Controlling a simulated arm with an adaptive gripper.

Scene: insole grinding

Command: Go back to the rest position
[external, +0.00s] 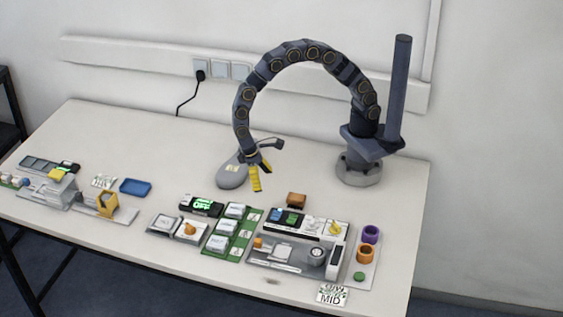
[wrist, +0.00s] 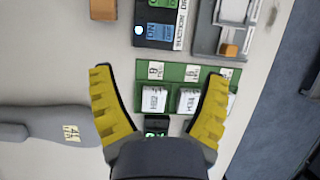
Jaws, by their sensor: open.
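My gripper (external: 257,174) has yellow ribbed fingers and hangs from the arched arm above the middle of the table, beside a grey rounded object (external: 232,174). In the wrist view the two yellow fingers of my gripper (wrist: 160,105) are spread apart with nothing held between them. Beyond the fingertips lies a green board (wrist: 182,72) with white labelled blocks (wrist: 154,98). In the external view the green board (external: 227,246) lies in front of my gripper, flat on the table.
A fixture panel with switches (external: 300,255), purple (external: 370,234) and orange (external: 365,254) rings stand front right. An orange block (external: 296,200) sits behind the switches. A blue tray (external: 135,187) and yellow holder (external: 108,204) are at left. The table's back strip (external: 130,122) is clear.

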